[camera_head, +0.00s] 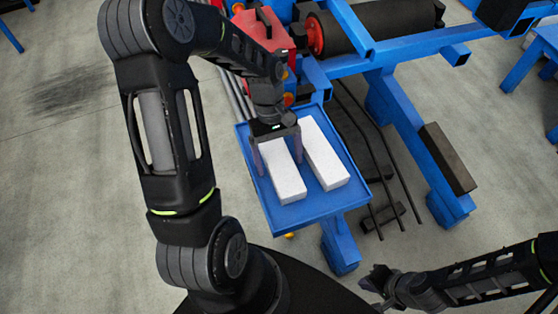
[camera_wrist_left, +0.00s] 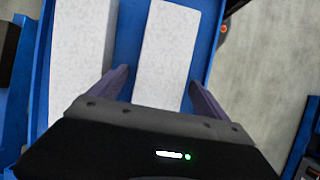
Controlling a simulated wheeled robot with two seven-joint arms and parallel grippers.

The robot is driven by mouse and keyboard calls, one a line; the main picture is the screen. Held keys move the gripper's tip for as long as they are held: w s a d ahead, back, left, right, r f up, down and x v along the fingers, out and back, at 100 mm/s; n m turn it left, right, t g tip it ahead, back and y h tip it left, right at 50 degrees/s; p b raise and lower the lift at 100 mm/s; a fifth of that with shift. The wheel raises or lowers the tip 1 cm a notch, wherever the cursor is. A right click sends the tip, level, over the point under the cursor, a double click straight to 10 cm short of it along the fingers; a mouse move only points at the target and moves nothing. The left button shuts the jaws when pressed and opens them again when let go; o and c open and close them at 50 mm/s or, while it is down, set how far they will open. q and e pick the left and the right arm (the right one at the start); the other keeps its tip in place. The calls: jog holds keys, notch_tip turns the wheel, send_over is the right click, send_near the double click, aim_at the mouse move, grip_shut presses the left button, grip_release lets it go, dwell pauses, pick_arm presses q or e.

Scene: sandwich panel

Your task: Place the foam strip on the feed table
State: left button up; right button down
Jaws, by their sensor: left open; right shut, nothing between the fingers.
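Two white foam strips lie side by side on the blue feed table. The left strip (camera_head: 283,172) and the right strip (camera_head: 325,155) are apart, with a gap of blue surface between them. The feed table (camera_head: 315,208) has a low raised rim. My left gripper (camera_head: 278,168) is open, with its fingers on either side of the left strip near its far half. In the left wrist view this strip (camera_wrist_left: 162,50) lies between the fingers, and the other strip (camera_wrist_left: 83,45) lies to the left. My right gripper (camera_head: 372,290) is shut and empty at the bottom, away from the table.
A blue machine frame with a dark roller (camera_head: 375,25) and a red housing (camera_head: 262,30) stands behind the feed table. Dark rods and a dark block (camera_head: 448,158) are to the right. Open floor (camera_head: 60,200) lies to the left.

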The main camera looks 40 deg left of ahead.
aim_at(279, 159)
dwell(0.4)
pick_arm(q)
jog(key=c, duration=1.6)
jog(key=shift+r, duration=0.15)
notch_tip(279, 159, up, 10)
jog(key=shift+f+b, duration=0.1)
jog(key=shift+b, duration=0.5)
